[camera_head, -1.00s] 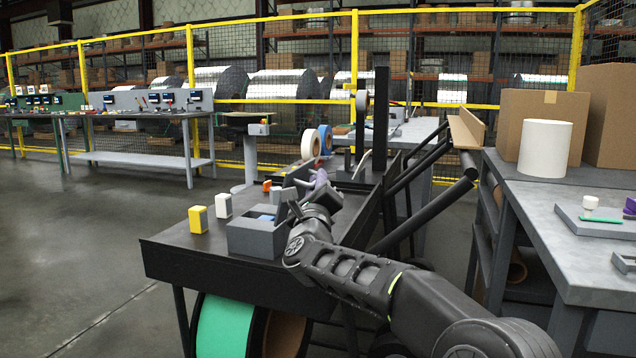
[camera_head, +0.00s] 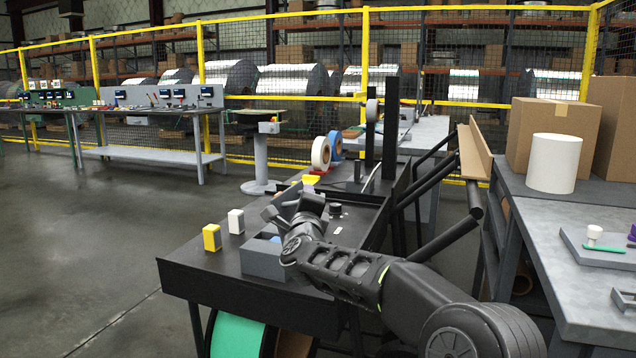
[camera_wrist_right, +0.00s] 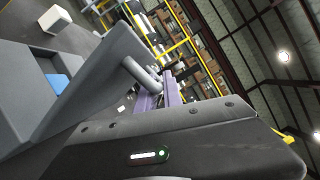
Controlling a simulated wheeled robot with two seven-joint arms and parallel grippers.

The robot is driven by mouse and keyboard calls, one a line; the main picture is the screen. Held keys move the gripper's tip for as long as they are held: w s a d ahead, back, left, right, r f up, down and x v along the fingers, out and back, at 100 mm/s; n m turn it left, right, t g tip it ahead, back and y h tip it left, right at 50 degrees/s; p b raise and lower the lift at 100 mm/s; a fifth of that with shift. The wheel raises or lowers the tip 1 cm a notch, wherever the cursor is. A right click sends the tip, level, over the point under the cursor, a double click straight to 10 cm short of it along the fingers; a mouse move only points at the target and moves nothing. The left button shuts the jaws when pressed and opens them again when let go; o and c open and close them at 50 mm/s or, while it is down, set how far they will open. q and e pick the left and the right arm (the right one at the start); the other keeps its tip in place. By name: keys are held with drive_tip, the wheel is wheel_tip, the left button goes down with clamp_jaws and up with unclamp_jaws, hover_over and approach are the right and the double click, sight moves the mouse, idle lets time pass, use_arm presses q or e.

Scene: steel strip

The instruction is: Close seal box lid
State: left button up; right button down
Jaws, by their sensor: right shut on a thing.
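The grey seal box (camera_head: 262,260) stands near the front edge of the black bench in the head view. It is open at the top, with a blue thing inside, which shows in the wrist view (camera_wrist_right: 58,83). My right gripper (camera_head: 272,212) is over the back right of the box. A tilted grey panel (camera_wrist_right: 95,88) in the wrist view looks like the box lid, raised at the gripper. The gripper seems shut on it, though the contact is partly hidden. My left gripper is not in view.
A yellow block (camera_head: 211,238) and a white block (camera_head: 236,221) stand left of the box. Tape rolls (camera_head: 321,153) and a dark post (camera_head: 391,120) are farther back.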

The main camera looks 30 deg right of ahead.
drive_tip(key=w+a+f+n+g+p, duration=0.1)
drive_tip(key=w+a+n+p, duration=0.1)
drive_tip(key=p, duration=0.6)
drive_tip(key=w+a+f+n+g+y+p, duration=0.1)
drive_tip(key=w+n+p, duration=0.3)
drive_tip(key=p, duration=0.5)
drive_tip(key=w+a+f+n+g+p, duration=0.2)
drive_tip(key=n+p, duration=0.3)
drive_tip(key=p, duration=0.3)
drive_tip(key=shift+w+a+f+n+g+p, duration=0.35)
drive_tip(key=shift+w+a+f, duration=0.25)
drive_tip(key=shift+a, duration=0.2)
drive_tip(key=shift+w+f, duration=0.15)
drive_tip(key=shift+f, duration=0.15)
drive_tip(key=shift+w+a+f+p, duration=0.15)
drive_tip(key=shift+f+p, duration=0.2)
drive_tip(key=shift+f, duration=0.2)
drive_tip(key=c, duration=1.5)
unclamp_jaws()
drive_tip(key=b+v, duration=0.1)
drive_tip(key=v, duration=0.6)
drive_tip(key=shift+s+a+r, duration=0.2)
drive_tip(key=shift+s+r, duration=0.05)
drive_tip(key=shift+s, duration=0.05)
